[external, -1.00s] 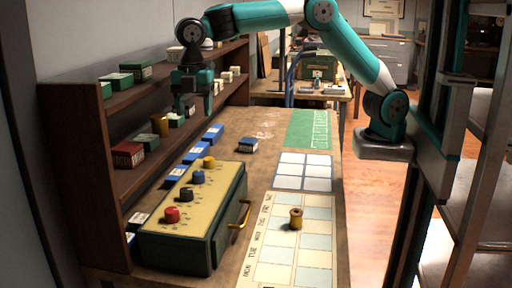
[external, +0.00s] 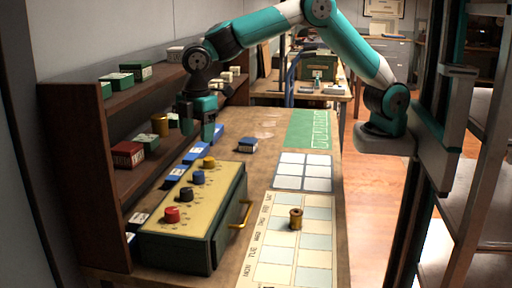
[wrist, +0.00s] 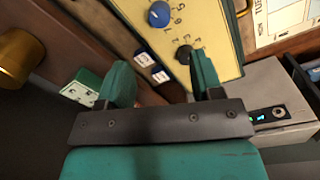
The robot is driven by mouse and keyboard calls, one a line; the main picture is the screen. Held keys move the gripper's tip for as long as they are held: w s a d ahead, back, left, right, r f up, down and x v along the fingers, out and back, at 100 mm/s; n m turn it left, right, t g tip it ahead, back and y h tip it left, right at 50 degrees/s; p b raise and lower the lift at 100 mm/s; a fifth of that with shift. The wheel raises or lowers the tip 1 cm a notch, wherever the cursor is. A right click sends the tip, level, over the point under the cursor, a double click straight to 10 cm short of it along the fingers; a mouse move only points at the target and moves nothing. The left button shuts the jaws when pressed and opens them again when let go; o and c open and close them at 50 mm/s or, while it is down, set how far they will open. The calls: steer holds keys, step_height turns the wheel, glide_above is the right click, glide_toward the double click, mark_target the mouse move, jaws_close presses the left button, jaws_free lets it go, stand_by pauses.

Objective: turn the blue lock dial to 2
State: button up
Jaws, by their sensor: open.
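The lock box (external: 215,225) is a dark green case with a yellow top panel and a row of dials, standing on the counter. The blue dial (external: 198,177) sits between the yellow dial (external: 209,162) and the black dial (external: 187,194); the red dial (external: 172,214) is nearest the camera. In the wrist view the blue dial (wrist: 158,14) is at the top, with a pale mark on it; its setting cannot be read surely. My gripper (external: 197,131) is open and empty, above and beyond the box, apart from the dials. Its two fingers (wrist: 162,78) show in the wrist view.
A brown shelf (external: 118,165) with small boxes and a gold can (external: 160,124) stands close on the left. Blue boxes (external: 173,177) lie between shelf and lock box. A brass handle (external: 240,216) sticks out at the box's right. A spool (external: 296,218) stands on the calendar sheet.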

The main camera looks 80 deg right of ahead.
mark_target(199, 173)
steer(key=f+p, duration=0.1)
steer(key=f, duration=1)
steer(key=shift+w+d+f+p, duration=0.1)
steer(key=shift+w+p, duration=0.1)
steer(key=shift+p, duration=0.2)
